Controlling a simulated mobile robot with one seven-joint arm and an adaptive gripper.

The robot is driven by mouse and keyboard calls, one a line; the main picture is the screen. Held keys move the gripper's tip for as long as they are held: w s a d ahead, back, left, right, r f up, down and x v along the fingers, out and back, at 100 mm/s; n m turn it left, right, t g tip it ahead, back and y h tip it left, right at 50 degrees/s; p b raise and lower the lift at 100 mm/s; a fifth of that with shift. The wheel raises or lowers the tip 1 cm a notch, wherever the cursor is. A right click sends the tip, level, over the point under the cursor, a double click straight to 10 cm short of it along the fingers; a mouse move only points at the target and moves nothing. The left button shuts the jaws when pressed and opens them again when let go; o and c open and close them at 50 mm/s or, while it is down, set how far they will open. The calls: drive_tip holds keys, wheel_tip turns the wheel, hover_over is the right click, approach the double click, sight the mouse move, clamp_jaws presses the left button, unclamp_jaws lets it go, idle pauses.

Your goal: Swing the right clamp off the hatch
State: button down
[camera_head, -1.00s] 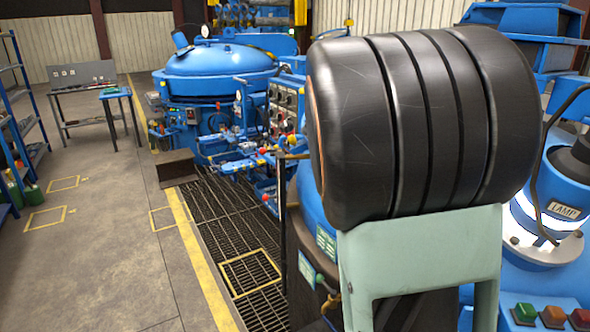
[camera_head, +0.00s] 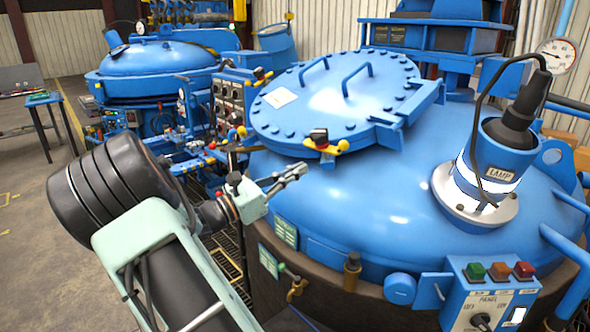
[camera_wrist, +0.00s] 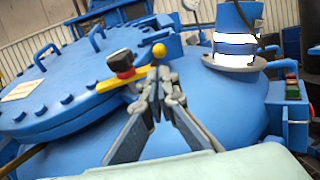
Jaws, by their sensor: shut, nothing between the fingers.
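The round blue hatch (camera_head: 318,105) lies shut on the domed furnace lid, with two handles and bolts around its rim. A clamp (camera_head: 328,148) with a black and red block and a yellow bar sits on its near rim. The clamp also shows in the wrist view (camera_wrist: 133,76), its yellow ball end just beyond my fingertips. My gripper (camera_head: 299,170) is shut and empty, below and left of the clamp in the head view. In the wrist view my fingertips (camera_wrist: 156,80) overlap the bar's right part; whether they touch it I cannot tell.
A lamp (camera_head: 494,165) stands on the dome to the right. A button panel (camera_head: 488,295) is at the front right, and a gauge (camera_head: 557,56) at the back right. A control box (camera_head: 231,98) stands left of the hatch.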

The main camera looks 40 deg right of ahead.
sight(340, 148)
drive_tip(key=p+x, duration=0.1)
drive_tip(key=x, duration=1)
drive_tip(key=shift+p, duration=0.4)
drive_tip(key=shift+d+t, duration=0.1)
drive_tip(key=shift+t, duration=0.2)
drive_tip(key=shift+n, duration=0.3)
